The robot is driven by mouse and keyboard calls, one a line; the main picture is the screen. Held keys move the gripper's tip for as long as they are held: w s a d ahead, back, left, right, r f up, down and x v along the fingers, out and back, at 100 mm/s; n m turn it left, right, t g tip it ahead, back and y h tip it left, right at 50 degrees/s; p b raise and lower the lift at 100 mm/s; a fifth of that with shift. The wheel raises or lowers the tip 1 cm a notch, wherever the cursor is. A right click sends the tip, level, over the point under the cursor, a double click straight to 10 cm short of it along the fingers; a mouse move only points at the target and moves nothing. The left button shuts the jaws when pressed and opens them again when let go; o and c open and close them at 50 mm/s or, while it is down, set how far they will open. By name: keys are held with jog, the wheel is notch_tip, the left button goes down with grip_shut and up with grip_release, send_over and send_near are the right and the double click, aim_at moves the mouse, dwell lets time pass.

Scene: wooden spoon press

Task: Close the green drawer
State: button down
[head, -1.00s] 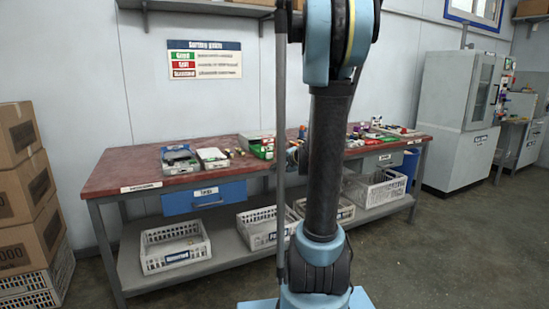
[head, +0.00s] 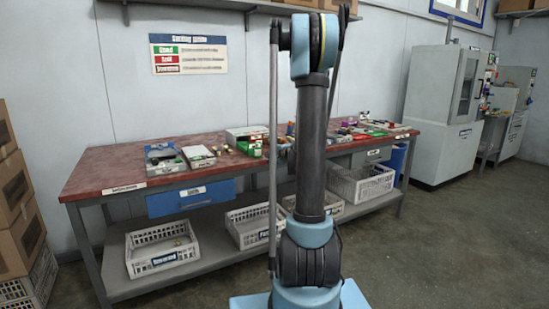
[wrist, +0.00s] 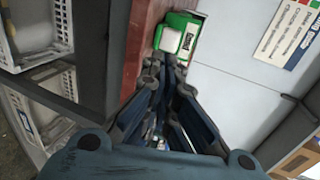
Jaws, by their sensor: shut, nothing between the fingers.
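No plainly green drawer shows in the head view. The workbench (head: 110,172) has a blue drawer (head: 190,197) under its left part, which looks shut. A greyish drawer front (head: 372,156) sits under its right part; its exact colour and whether it stands open are hard to tell. My gripper (wrist: 162,68) shows in the wrist view with its fingers together and nothing between them. In that view it points towards a green bin (wrist: 178,38) on the red bench top; whether they touch is unclear. My arm hides the middle of the bench in the head view.
White crates (head: 162,250) stand on the bench's lower shelf. Trays and small parts lie on the bench top. Cardboard boxes (head: 20,215) are stacked at the left. A grey cabinet (head: 445,115) stands at the right. The floor in front of the bench's right side is clear.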

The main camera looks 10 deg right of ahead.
aim_at(260, 152)
jog(key=x, duration=0.7)
jog(key=shift+w+a+r, duration=0.1)
jog(key=shift+w+r, duration=0.15)
jog(key=shift+w, duration=0.05)
jog(key=shift+w+a, duration=0.25)
jog(key=shift+w, duration=0.55)
jog(key=shift+d, duration=0.1)
